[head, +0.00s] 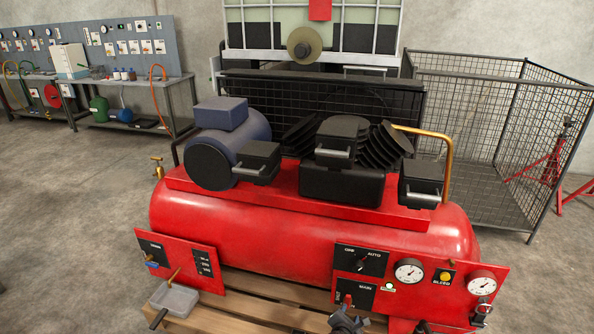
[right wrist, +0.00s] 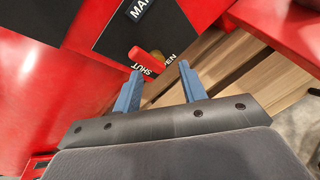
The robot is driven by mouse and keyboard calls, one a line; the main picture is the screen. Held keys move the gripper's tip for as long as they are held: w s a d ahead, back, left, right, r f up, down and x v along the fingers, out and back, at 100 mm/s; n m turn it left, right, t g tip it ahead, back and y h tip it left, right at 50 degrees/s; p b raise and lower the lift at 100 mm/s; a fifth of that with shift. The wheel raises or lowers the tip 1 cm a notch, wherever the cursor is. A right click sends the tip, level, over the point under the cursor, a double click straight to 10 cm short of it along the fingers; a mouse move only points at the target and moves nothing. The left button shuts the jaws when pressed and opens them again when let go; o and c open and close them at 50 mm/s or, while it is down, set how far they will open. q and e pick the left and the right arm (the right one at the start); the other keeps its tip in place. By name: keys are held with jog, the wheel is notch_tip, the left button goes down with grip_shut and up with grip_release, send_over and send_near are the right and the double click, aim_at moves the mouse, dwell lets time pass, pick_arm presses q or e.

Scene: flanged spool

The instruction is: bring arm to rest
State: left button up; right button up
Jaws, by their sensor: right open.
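My right gripper (head: 347,318) is at the bottom edge of the head view, in front of the compressor's lower right panel. In the right wrist view its two blue fingers (right wrist: 161,74) stand apart with nothing between them. A red valve lever (right wrist: 146,58) on the black plate marked MAIN, SHUT and OPEN lies just beyond the fingertips. The lever also shows in the head view (head: 348,299), close above the gripper. I cannot tell whether a finger touches it. My left gripper is not in view.
The red compressor tank (head: 300,235) stands on a wooden pallet (head: 245,316). The right panel (head: 440,300) carries gauges and a BLEED button; the left panel (head: 180,260) has a grey tray (head: 175,299) below it. A mesh cage (head: 490,130) stands behind right. Open floor lies left.

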notch_tip(320, 180, up, 8)
jog(key=s+a+m+g, duration=0.2)
jog(key=m+g, duration=0.1)
jog(key=m, duration=0.9)
jog(key=s+a+r+m+g+y, duration=0.2)
jog(key=s+r+m+y, duration=0.15)
jog(key=s+m, duration=0.45)
jog(key=s+f+m+g+y, duration=0.1)
jog(key=s+f, duration=0.3)
jog(key=s, duration=1.2)
jog(key=s+d+f+m+g+y, duration=0.1)
jog(key=s+f+g, duration=0.3)
jog(key=s, duration=1.2)
jog(key=shift+s+f+m, duration=0.2)
jog(key=shift+s+m, duration=0.2)
jog(key=shift+m, duration=0.3)
jog(key=shift+d, duration=0.1)
